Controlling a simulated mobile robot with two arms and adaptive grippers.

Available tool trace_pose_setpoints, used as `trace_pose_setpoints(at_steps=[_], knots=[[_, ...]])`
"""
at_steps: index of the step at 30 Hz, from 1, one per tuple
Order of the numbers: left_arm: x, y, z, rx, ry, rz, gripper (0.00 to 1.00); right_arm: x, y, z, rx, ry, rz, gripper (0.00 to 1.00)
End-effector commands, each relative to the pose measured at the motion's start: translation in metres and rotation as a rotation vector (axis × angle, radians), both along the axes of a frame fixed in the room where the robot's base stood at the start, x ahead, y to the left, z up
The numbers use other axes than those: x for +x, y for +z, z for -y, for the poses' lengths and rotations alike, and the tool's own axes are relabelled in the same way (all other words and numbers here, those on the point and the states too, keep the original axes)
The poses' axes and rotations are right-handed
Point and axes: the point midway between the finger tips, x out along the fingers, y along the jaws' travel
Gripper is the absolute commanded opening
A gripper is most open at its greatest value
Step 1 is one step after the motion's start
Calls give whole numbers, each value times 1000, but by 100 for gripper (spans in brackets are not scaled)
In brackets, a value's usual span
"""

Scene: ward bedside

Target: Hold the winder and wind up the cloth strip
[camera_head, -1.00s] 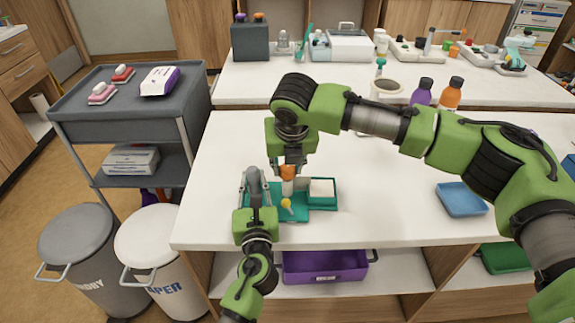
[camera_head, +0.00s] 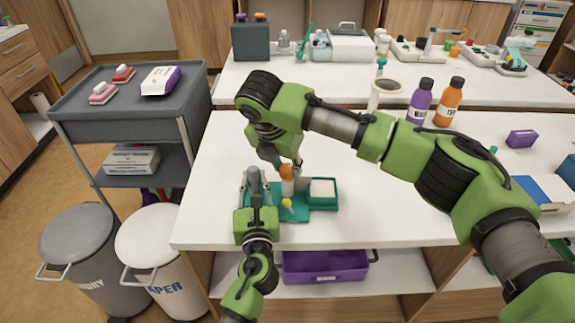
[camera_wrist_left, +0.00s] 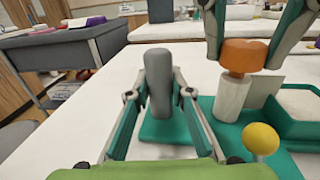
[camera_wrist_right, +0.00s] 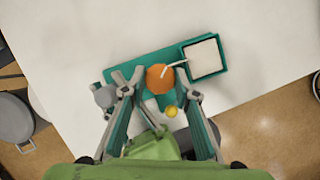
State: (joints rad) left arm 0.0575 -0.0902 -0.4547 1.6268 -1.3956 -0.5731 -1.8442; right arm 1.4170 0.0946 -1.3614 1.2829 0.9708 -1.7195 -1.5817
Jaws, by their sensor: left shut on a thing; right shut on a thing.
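The winder is a teal base (camera_head: 262,212) near the table's front edge. It carries a grey upright post (camera_wrist_left: 160,88), a white roll (camera_wrist_left: 232,97) topped by an orange knob (camera_wrist_left: 244,54), and a yellow ball (camera_wrist_left: 261,138). My left gripper (camera_wrist_left: 158,92) is shut on the grey post. My right gripper (camera_wrist_right: 160,84) is shut on the orange knob from above, its fingers on either side. The roll stands upright under the knob. A pale strip (camera_wrist_right: 174,66) runs from the knob area towards a teal tray with a white pad (camera_head: 322,188).
A purple bottle (camera_head: 420,102), an orange bottle (camera_head: 450,103) and a purple box (camera_head: 521,138) stand farther right on the table (camera_head: 215,215). A grey cart (camera_head: 105,110) and lidded bins (camera_head: 158,240) stand left of it. My right arm spans the table's right side.

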Motion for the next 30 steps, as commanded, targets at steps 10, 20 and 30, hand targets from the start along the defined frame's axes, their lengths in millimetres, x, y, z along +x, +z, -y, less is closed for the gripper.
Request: trace_pose_setpoints(at_steps=[10, 20, 30], knots=[[0, 0, 1, 0, -1, -1, 0, 2, 1, -3, 2, -309, 3, 6], [0, 0, 1, 0, -1, -1, 0, 3, 1, -2, 3, -505, 4, 6], [-1, -1, 1, 0, -1, -1, 0, 4, 1, -2, 2, -573, 5, 6]])
